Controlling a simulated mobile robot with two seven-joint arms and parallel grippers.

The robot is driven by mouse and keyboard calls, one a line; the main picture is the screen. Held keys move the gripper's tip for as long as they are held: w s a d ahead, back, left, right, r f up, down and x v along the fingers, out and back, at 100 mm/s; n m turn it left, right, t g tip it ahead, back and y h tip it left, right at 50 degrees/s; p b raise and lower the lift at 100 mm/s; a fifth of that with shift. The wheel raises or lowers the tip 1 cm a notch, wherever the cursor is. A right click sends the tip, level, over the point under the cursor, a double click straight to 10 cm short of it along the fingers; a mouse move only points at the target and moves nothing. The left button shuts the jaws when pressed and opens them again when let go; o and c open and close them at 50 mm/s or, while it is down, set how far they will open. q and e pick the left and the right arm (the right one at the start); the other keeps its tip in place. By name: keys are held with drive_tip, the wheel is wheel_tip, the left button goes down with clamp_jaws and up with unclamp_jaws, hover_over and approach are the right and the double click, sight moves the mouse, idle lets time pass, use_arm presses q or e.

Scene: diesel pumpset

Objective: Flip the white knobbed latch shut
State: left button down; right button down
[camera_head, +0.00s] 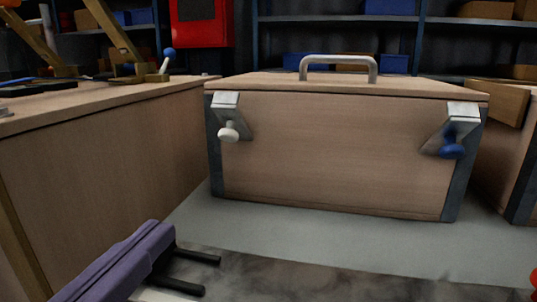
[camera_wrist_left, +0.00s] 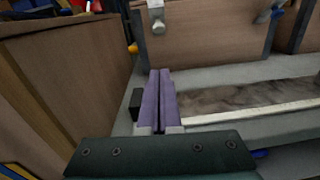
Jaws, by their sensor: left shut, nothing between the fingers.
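A wooden box (camera_head: 335,160) with a grey top handle (camera_head: 338,62) stands ahead, its lid down. The white knobbed latch (camera_head: 228,130) is at the upper left of its front face, with its round knob below a metal plate. It also shows at the top of the left wrist view (camera_wrist_left: 157,14). I cannot tell whether it is fastened. A blue knobbed latch (camera_head: 452,147) sits at the upper right. My left gripper (camera_head: 163,235), with purple fingers, is in front of the box, below and left of the white latch and apart from it. Its fingers (camera_wrist_left: 160,72) are together and empty.
A wooden bench or crate (camera_head: 100,150) stands close on the left, with a small blue-knobbed lever (camera_head: 168,55) on top. Another wooden box (camera_head: 508,150) is at the right. Shelves and a red wall cabinet (camera_head: 200,22) are behind.

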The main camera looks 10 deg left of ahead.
use_arm(q)
drive_tip(key=shift+w+r+p, duration=0.2)
drive_tip(key=shift+w+p, duration=0.15)
drive_tip(key=shift+w, duration=0.25)
drive_tip(key=p, duration=0.1)
approach(234, 126)
drive_tip(key=w+f, duration=0.2)
drive_tip(key=f, duration=0.1)
drive_tip(key=w+f, duration=0.1)
drive_tip(key=f, duration=0.1)
drive_tip(key=shift+a, duration=0.3)
drive_tip(key=shift+w+d+r+p, duration=0.15)
drive_tip(key=shift+w+r+p, duration=0.85)
drive_tip(key=shift+w+r, duration=0.35)
drive_tip(key=shift+s, duration=0.15)
